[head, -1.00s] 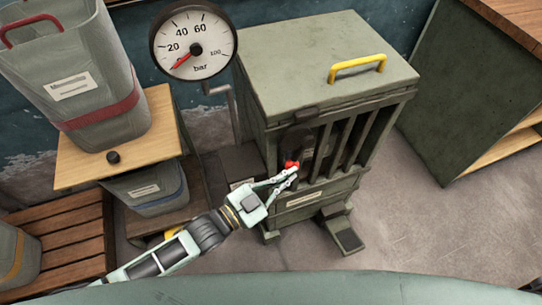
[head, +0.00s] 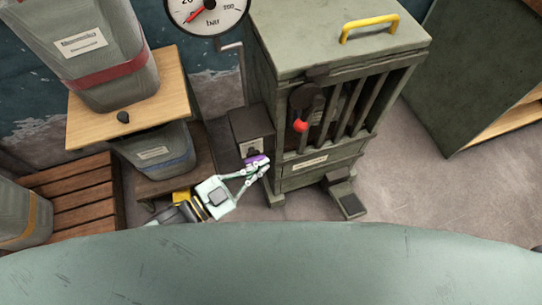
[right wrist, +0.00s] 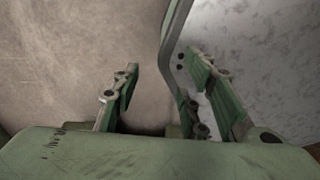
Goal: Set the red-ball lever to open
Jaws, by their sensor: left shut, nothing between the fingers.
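The red ball (head: 300,126) shows at the front left of the green barred cabinet (head: 340,45). It sits just below a dark round hub (head: 306,97), so the lever seems to point down. Its arm is hard to make out. My left gripper (head: 264,165) is shut and empty, below and left of the ball, apart from it. It is in front of a small dark box with a pale label, where a purple patch (head: 256,160) shows at the fingers. My right gripper (right wrist: 162,70) is open in the right wrist view, its fingers wide apart.
A pressure gauge (head: 208,12) stands at the back on a pipe. A wooden shelf (head: 140,115) with grey bins is on the left. A pedal (head: 348,203) juts from the cabinet's foot. The floor (head: 420,185) to its right is clear.

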